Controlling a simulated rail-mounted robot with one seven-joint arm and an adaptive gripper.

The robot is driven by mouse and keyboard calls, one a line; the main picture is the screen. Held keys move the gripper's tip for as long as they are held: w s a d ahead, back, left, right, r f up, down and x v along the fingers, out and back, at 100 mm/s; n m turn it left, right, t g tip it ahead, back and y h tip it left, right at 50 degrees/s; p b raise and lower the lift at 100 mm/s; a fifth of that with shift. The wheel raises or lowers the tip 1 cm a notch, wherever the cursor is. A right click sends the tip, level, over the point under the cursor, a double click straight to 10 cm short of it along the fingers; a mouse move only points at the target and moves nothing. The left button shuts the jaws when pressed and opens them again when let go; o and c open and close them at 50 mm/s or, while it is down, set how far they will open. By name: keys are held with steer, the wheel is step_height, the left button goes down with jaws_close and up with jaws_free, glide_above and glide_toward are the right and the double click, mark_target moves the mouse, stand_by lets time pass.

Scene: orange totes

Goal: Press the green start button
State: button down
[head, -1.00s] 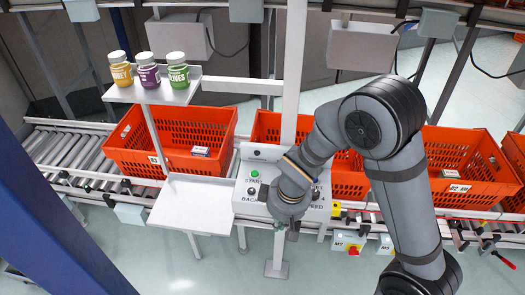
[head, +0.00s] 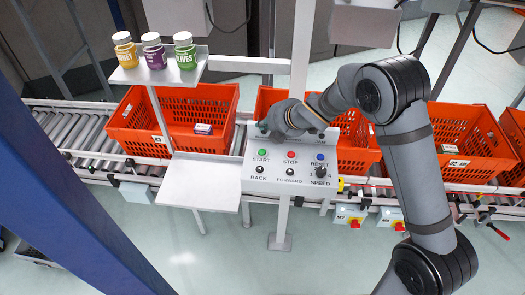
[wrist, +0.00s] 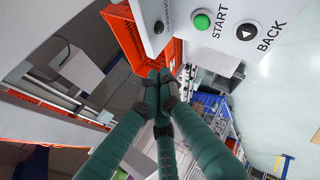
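The green START button (head: 262,152) is at the upper left of the white control panel (head: 248,184) and is fully visible. It also shows in the wrist view (wrist: 202,21), near the top. My gripper (head: 264,128) is above the panel's back edge, behind the START button in the head view. In the wrist view the dark green fingers of my gripper (wrist: 158,76) come together at the tips, with nothing between them. The fingertips appear apart from the START button.
The panel also has a red STOP button (head: 291,154), a blue RESET button (head: 320,157), black BACK (head: 260,169) and FORWARD (head: 290,171) buttons and a SPEED knob (head: 321,171). A white post (head: 301,60) rises behind. Orange totes (head: 190,145) line the conveyor. A shelf (head: 160,72) holds three jars.

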steer(key=b, duration=0.7)
glide_above(263, 153)
step_height(263, 153, down, 8)
steer(key=shift+f, duration=0.1)
steer(key=shift+w+f, duration=0.1)
steer(key=shift+f, duration=0.25)
steer(key=shift+b, duration=0.3)
stand_by(0.8)
steer(key=shift+f+b, duration=0.45)
steer(key=shift+b, duration=0.15)
steer(key=shift+f+b, duration=0.45)
steer(key=shift+b, duration=0.15)
stand_by(0.5)
steer(key=shift+r, duration=0.1)
steer(key=shift+r+p, duration=0.65)
steer(key=shift+r, duration=0.15)
